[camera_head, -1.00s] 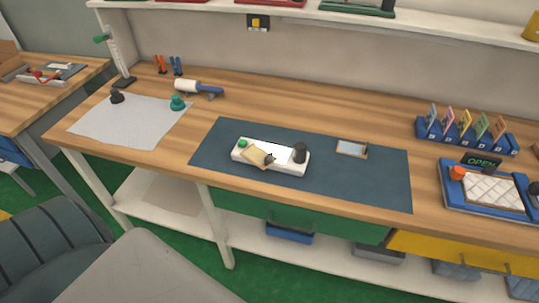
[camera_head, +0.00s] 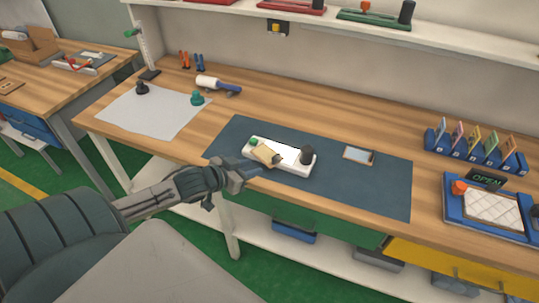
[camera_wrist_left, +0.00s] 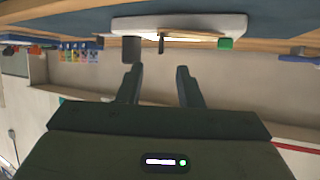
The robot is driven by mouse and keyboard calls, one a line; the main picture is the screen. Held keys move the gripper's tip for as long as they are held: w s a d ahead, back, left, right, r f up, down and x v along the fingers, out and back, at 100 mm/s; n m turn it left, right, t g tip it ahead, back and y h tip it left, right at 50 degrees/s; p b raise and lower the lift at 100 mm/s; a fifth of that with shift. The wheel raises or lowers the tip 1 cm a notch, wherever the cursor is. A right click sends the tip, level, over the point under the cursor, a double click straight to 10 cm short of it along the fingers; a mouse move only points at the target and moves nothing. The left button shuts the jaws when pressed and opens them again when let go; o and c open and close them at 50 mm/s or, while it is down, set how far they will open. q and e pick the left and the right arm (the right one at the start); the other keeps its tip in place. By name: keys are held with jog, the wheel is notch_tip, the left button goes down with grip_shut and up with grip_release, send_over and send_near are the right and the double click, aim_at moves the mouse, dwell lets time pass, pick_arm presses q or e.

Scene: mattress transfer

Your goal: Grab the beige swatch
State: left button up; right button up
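The beige swatch (camera_head: 264,154) lies tilted on the left part of a white tray (camera_head: 298,167), with a small dark piece at its right end. The tray has a green knob and a dark cylinder (camera_head: 307,154). My left gripper (camera_head: 259,169) is at the tray's near left edge, just short of the swatch. In the left wrist view, which is upside down, its two fingers (camera_wrist_left: 160,72) stand apart with nothing between them. My right gripper is not in view.
The tray rests on a dark blue mat (camera_head: 385,187) with a small framed plate (camera_head: 359,155) to its right. A rack of coloured swatches (camera_head: 476,154) and a blue tray with a quilted pad (camera_head: 492,210) stand at the right. A grey sheet (camera_head: 155,112) lies at the left.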

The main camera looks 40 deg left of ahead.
aim_at(273, 157)
pick_arm(q)
jog(key=shift+t+h, duration=0.3)
jog(key=w, duration=0.2)
jog(key=w+b, duration=0.1)
jog(key=w, duration=0.2)
jog(key=shift+w+f+b, duration=0.35)
jog(key=shift+f, duration=0.05)
jog(key=shift+w+d+f, duration=0.1)
jog(key=shift+w+f, duration=0.1)
jog(key=shift+w, duration=0.1)
jog(key=shift+w+d+f, duration=0.15)
jog(key=shift+w, duration=0.25)
jog(key=x, duration=0.2)
jog(key=p+x, duration=0.1)
jog(key=x, duration=0.1)
jog(key=shift+s+d+f, duration=0.15)
jog(key=shift+d+f, duration=0.05)
jog(key=shift+f, duration=0.15)
grip_shut()
